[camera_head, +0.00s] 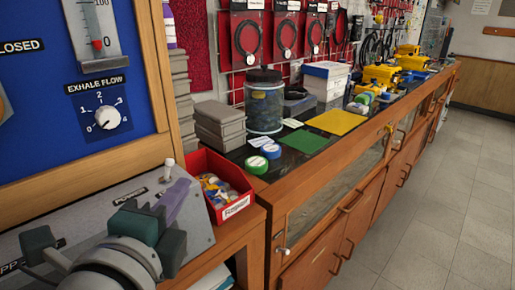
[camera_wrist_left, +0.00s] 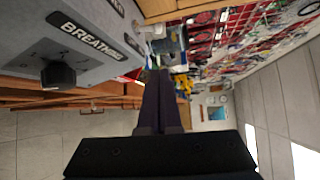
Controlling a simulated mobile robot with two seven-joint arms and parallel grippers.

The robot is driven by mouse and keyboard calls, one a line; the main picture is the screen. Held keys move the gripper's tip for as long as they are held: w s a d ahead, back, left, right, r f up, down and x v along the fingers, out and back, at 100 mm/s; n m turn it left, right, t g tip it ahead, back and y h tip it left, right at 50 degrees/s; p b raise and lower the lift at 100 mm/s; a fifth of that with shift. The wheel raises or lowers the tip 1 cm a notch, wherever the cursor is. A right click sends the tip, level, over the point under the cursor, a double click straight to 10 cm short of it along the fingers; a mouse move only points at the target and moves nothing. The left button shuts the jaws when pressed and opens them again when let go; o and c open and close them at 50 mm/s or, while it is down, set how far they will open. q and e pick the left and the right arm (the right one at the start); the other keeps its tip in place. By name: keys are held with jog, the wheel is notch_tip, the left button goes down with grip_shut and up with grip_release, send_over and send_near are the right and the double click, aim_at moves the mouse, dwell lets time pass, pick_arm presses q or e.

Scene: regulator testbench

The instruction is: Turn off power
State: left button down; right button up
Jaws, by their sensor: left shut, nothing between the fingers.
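The grey test panel (camera_head: 199,232) is at the lower left of the head view, with a partly covered label that seems to read POWER. A small pale toggle switch (camera_head: 168,169) stands up at its back edge by that label. My left gripper (camera_head: 181,186) is shut and empty, its dark purple fingers just in front of the switch. I cannot tell whether they touch it. In the left wrist view the shut fingers (camera_wrist_left: 158,75) point away beside the panel (camera_wrist_left: 95,28), which bears a BREATHING label and a black knob (camera_wrist_left: 58,75). My right gripper is out of view.
A red bin (camera_head: 222,207) of small parts stands just right of the panel. The blue board with the EXHALE FLOW knob (camera_head: 107,117) rises behind it. A counter with a jar (camera_head: 264,105), tape rolls and boxes runs right. Open floor (camera_head: 440,190) lies in front.

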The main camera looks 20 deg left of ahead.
pick_arm(q)
jog(key=shift+w, duration=0.1)
jog(key=shift+w+a+f+p, duration=0.2)
jog(key=shift+w+a+p, duration=0.25)
jog(key=shift+w+a, duration=1)
jog(key=shift+w+a+f+p, duration=0.2)
jog(key=shift+w+a+p, duration=0.25)
jog(key=shift+w+a, duration=0.9)
jog(key=shift+w+d, duration=0.15)
jog(key=shift+w, duration=0.05)
